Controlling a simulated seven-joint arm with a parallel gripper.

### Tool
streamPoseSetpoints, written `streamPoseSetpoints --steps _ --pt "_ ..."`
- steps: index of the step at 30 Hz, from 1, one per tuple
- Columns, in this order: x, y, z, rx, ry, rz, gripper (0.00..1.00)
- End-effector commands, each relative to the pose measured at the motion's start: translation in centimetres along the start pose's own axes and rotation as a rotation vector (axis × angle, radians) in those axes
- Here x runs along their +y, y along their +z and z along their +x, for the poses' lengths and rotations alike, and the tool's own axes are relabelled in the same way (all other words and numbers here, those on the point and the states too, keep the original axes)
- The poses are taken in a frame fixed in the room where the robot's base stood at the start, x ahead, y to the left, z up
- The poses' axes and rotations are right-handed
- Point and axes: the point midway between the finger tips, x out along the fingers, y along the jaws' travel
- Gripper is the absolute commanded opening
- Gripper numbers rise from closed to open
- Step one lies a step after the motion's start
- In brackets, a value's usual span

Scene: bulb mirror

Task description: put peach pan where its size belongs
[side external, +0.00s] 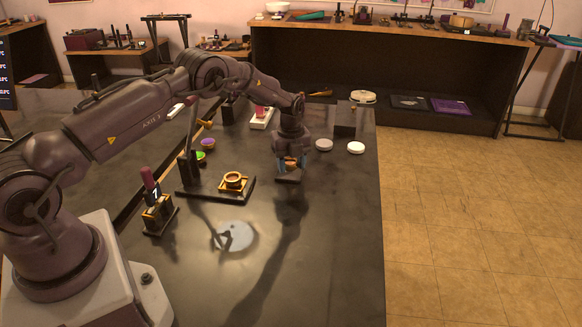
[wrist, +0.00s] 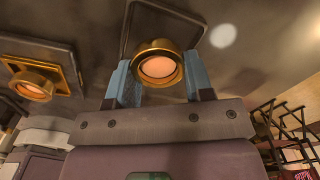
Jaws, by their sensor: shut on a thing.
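My gripper (side external: 290,165) points down over the dark table. Its two blue-grey fingers, also seen in the wrist view (wrist: 158,82), are shut on the peach pan (wrist: 158,67), a round brass-rimmed piece with a peach face. The pan is small and partly hidden by the fingers in the side view. A second brass ring (side external: 233,179) with a peach-tan inside sits on a square brass plate on a dark stand (side external: 215,192), left of my gripper; it also shows in the wrist view (wrist: 34,85). A dark outlined square panel (wrist: 135,28) lies behind the held pan.
A lipstick-like piece (side external: 150,182) stands front left. The table's front right is clear.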

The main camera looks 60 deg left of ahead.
Motion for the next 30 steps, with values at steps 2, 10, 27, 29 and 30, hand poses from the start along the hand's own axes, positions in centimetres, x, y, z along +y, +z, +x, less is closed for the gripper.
streamPoseSetpoints --steps 2,10,27,29,30 --pt "0.0 0.0 1.1 -0.001 0.001 0.001 0.25" --pt "0.0 0.0 1.5 -0.002 -0.001 0.000 0.25" --pt "0.2 -0.1 3.1 0.001 0.001 -0.001 0.25" --pt "0.2 -0.1 3.1 0.002 0.003 -0.001 0.62" --pt "0.3 -0.1 3.1 0.001 0.004 -0.001 0.71"
